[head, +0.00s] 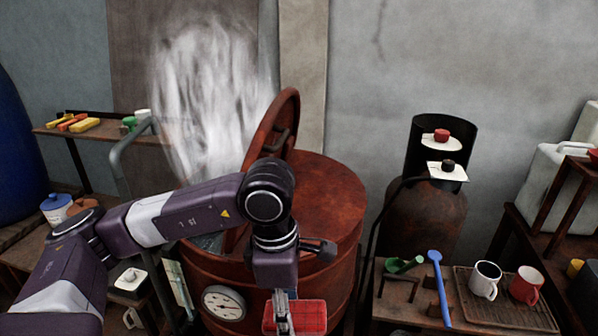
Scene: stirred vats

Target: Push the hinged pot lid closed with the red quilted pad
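The pot is a large rust-red vat (338,205) in the middle of the head view. Its round hinged lid (282,112) stands open, tilted up on edge, with a handle on it. Pale steam rises from the opening to the left of the lid. The red quilted pad (309,318) is at the bottom edge, in front of the vat. My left gripper (283,318) points down and overlaps the pad. Its fingers look close together, but I cannot tell whether they grip the pad. My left arm hides part of the vat and opening. My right gripper is out of view.
A gauge (223,302) sits on the vat's front. At right, a bench holds a blue ladle (437,270), a green scoop (404,265), and white (485,279) and red (526,285) mugs. A rusty gas cylinder (425,218) stands behind. A pipe rail (117,165) is left of the vat.

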